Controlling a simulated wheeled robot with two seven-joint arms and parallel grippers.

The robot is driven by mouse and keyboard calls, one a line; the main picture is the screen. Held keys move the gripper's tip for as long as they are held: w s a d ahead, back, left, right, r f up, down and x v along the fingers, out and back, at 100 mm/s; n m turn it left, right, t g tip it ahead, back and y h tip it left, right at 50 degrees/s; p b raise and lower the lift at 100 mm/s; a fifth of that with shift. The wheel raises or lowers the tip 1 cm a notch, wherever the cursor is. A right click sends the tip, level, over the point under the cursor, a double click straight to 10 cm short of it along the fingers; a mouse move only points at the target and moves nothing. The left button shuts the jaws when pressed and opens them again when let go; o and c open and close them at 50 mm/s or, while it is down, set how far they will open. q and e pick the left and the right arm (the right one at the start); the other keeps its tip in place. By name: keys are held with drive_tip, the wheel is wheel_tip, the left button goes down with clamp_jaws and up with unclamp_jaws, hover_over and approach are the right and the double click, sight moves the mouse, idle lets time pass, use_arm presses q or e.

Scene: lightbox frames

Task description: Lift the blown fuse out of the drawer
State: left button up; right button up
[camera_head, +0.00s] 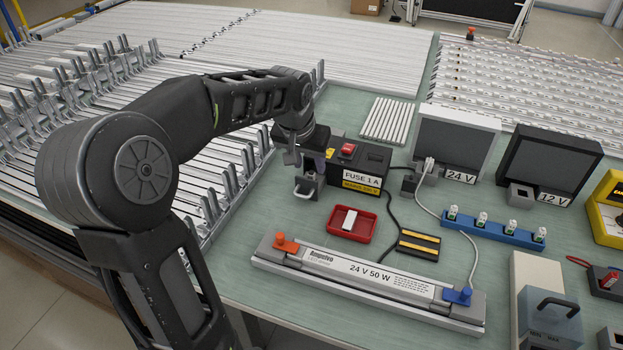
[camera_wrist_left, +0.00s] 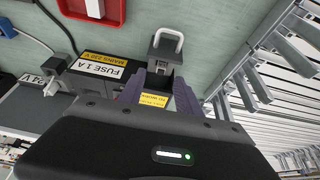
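The black fuse box (camera_head: 372,158) has a red switch and a "FUSE 1 A" label. A small grey drawer (camera_head: 309,186) with a metal loop handle sticks out of its left part. The drawer and handle also show in the wrist view (camera_wrist_left: 168,50). My left gripper (camera_head: 311,164) is just above the drawer, pointing down. In the wrist view its two purple fingers (camera_wrist_left: 160,80) are apart, with the drawer and a yellow label seen between them. I cannot make out the blown fuse; the fingers and the drawer walls may hide it. My right gripper is not in view.
A red tray (camera_head: 335,226) holding a small white item lies in front of the fuse box. A "24 V 50 W" lamp bar (camera_head: 365,278) lies along the front. Slotted metal racks (camera_head: 215,195) stand close on the left. Cables run right of the box.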

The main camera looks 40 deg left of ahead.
sight(311, 173)
use_arm(q)
drive_tip(key=x, duration=0.4)
drive_tip(key=shift+s, duration=0.1)
idle(0.4)
clamp_jaws()
idle(0.4)
